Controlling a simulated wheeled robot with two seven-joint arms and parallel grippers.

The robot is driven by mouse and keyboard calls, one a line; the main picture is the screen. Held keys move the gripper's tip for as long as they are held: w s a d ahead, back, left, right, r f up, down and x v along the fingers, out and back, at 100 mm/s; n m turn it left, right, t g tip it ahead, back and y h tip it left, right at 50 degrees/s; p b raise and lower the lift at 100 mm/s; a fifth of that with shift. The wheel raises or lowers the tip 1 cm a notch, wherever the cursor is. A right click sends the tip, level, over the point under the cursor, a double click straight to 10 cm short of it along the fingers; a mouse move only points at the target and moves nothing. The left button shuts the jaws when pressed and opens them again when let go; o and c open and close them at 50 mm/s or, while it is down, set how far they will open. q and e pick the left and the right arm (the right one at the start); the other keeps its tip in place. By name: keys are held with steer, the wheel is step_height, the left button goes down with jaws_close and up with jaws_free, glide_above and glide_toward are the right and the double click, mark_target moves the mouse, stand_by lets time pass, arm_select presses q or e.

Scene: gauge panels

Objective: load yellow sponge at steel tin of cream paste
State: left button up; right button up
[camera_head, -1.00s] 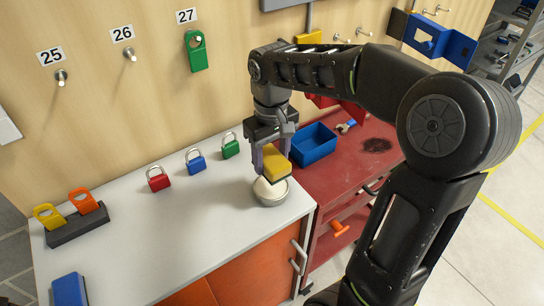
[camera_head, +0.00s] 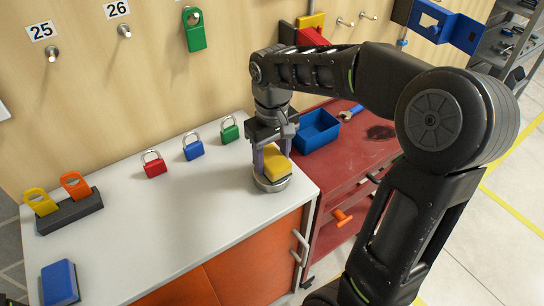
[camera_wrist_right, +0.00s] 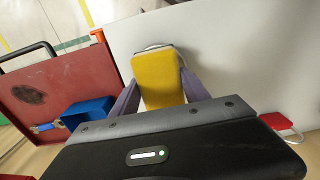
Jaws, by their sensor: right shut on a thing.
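The yellow sponge (camera_head: 277,163) is held between the fingers of my right gripper (camera_head: 271,165), which points down. The steel tin (camera_head: 270,185) stands on the white bench top near its right end. The sponge is down at the tin's mouth and hides the cream paste. In the right wrist view the sponge (camera_wrist_right: 160,78) fills the space between the purple fingers of the right gripper (camera_wrist_right: 158,90), and a piece of the tin's rim (camera_wrist_right: 157,46) shows beyond it. I cannot tell how deep the sponge sits. My left gripper is out of view.
Red, blue and green padlocks (camera_head: 193,147) stand on the white bench (camera_head: 150,215) left of the tin. A black holder (camera_head: 70,211) with yellow and orange tags and a blue block (camera_head: 60,283) are farther left. A blue bin (camera_head: 316,131) sits on the red cabinet (camera_head: 345,150).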

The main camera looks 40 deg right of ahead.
mark_target(272, 157)
steer(key=shift+f+b, duration=0.35)
steer(key=shift+f, duration=0.25)
stand_by(1.9)
steer(key=shift+r, duration=0.1)
step_height(272, 157, up, 7)
steer(key=p, duration=0.5)
steer(key=shift+p, duration=0.4)
stand_by(0.5)
